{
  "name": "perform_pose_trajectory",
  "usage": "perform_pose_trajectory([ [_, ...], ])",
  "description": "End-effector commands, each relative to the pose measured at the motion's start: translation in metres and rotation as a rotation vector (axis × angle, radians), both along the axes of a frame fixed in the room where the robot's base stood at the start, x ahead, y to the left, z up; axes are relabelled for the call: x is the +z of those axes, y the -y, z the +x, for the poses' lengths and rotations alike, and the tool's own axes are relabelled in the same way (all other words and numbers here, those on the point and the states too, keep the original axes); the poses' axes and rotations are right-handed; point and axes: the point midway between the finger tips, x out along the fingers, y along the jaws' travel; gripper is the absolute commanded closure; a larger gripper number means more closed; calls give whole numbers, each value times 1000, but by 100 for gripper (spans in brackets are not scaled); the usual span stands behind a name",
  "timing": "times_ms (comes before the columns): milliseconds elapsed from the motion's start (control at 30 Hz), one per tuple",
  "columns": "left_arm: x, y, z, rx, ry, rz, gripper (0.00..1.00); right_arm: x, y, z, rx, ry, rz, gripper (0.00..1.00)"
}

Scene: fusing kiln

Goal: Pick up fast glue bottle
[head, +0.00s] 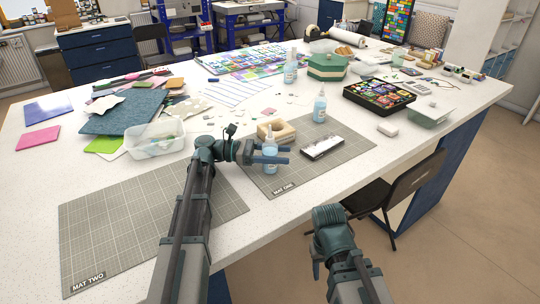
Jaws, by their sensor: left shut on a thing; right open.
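Two similar bottles stand further back, one behind mat one (320,107) and one near the green box (290,72). The labels are too small to read, so I cannot tell which is fast glue. My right gripper (317,268) is open and empty, low in front of the table.
A stack of tan blocks (277,131) stands close behind the held bottle, and a white-and-black case (322,147) lies to its right. Mat two (100,235) is clear in front. A clear tub (155,141) and a tray of colored pieces (379,95) stand further out.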

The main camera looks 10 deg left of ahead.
Motion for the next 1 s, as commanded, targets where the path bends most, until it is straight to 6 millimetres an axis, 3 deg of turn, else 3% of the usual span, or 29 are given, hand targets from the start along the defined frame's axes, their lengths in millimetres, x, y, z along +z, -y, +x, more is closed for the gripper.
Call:
perform_pose_trajectory([
  [433,5,0,0,0,0,0,100,5,0,0,0,0,0,50],
  [800,43,0,0,0,1,0,100,43,0,0,0,0,0,50],
  [1000,41,-47,23,5,1,0,100,41,0,0,0,0,0,50],
])
